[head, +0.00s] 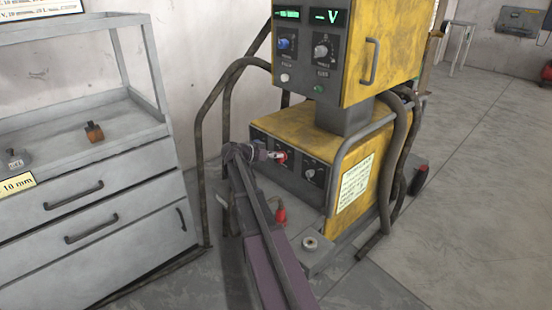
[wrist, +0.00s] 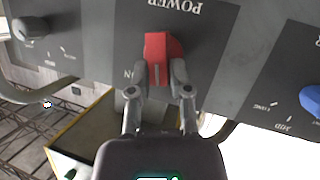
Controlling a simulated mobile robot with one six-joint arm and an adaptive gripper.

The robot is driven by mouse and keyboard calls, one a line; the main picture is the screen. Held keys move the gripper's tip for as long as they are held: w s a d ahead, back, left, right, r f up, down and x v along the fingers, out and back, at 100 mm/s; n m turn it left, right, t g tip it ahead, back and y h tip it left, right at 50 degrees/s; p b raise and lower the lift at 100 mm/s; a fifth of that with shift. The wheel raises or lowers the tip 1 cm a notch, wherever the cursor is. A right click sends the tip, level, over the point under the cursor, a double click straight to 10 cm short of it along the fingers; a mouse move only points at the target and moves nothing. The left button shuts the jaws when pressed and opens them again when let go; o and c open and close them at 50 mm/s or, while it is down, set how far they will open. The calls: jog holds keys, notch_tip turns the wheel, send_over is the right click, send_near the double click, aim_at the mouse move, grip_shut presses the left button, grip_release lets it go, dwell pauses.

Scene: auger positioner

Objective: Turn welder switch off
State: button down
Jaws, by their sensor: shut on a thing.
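The yellow welder (head: 290,135) stands in the middle of the head view, with a dark front panel on its lower unit. Its red power switch (head: 281,155) is at my gripper's tip in that view. In the wrist view the red switch (wrist: 160,52) sits on the grey panel, below the upside-down word POWER, with ON lettering to its left. My gripper (wrist: 168,78) is shut on the red switch, one finger on each side of its lower part. It also shows in the head view (head: 272,154), reaching in from the front. The switch's lower end is partly hidden between the fingers.
In the wrist view a black knob (wrist: 30,28) is left and a blue knob (wrist: 311,98) right of the switch. An upper control box (head: 318,50) overhangs the lower panel. Thick hoses (head: 400,150) hang at its right. A grey drawer cabinet (head: 90,200) stands left.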

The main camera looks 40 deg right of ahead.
jog(key=shift+n+g+h+b, duration=0.3)
jog(key=shift+n+g+b, duration=0.15)
jog(key=shift+n, duration=0.25)
jog(key=c, duration=0.6)
grip_release()
jog(key=shift+f, duration=0.1)
jog(key=shift+w, duration=0.1)
